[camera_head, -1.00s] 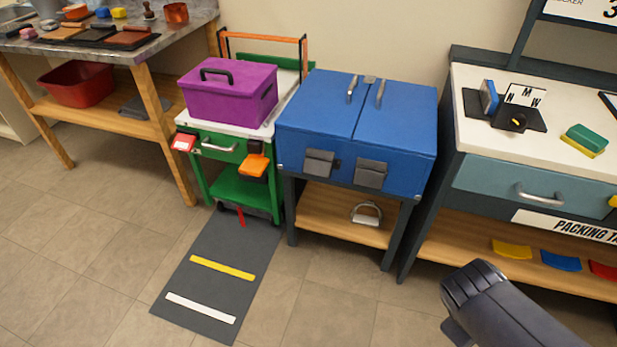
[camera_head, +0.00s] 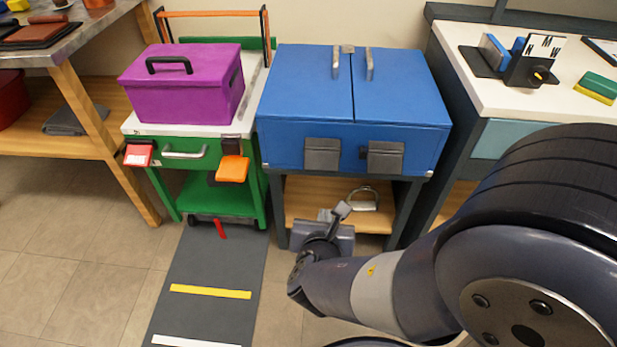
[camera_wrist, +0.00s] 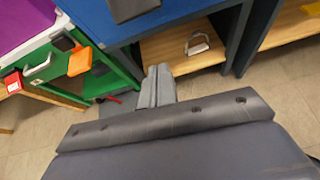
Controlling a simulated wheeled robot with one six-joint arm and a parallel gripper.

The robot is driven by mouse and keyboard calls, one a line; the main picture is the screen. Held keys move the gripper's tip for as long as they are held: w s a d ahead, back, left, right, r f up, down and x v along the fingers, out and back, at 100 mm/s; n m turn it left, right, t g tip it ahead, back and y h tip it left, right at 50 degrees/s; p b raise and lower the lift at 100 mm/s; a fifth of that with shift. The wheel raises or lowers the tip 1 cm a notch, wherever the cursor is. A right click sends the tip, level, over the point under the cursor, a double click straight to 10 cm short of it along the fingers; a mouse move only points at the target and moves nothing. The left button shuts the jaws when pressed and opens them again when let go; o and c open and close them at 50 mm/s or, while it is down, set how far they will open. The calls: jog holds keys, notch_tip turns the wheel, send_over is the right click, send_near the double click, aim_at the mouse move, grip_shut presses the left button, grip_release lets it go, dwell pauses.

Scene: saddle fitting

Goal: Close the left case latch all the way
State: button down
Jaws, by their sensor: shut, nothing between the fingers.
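The blue case (camera_head: 300,135) stands on a dark stand, with two grey latches on its front. The left latch (camera_head: 322,154) and the right latch (camera_head: 385,157) are grey flaps hanging on the front face; whether the left one sits fully flush I cannot tell. My gripper (camera_head: 341,212) is in front of the stand, below the latches and apart from them. Its fingers are shut and empty.
A green cart (camera_head: 223,200) with a purple box (camera_head: 185,95) stands close to the left of the case. A metal stirrup-like piece (camera_head: 363,197) lies on the stand's wooden shelf (camera_head: 300,200). A white-topped bench (camera_head: 470,95) is at the right. A dark mat (camera_head: 212,265) covers the floor at the left.

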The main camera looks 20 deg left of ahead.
aim_at(322, 154)
jog(key=shift+s+a+f+n, duration=0.15)
jog(key=shift+a+n, duration=0.35)
jog(key=shift+a, duration=0.3)
jog(key=w+a+f+b, duration=0.1)
jog(key=w+a+b, duration=0.1)
jog(key=w, duration=0.9)
jog(key=shift+w+a+f, duration=0.15)
jog(key=shift+a+f, duration=0.15)
jog(key=shift+f, duration=0.05)
jog(key=shift+r, duration=0.1)
jog(key=shift+r+g+p, duration=0.3)
jog(key=shift+p, duration=0.65)
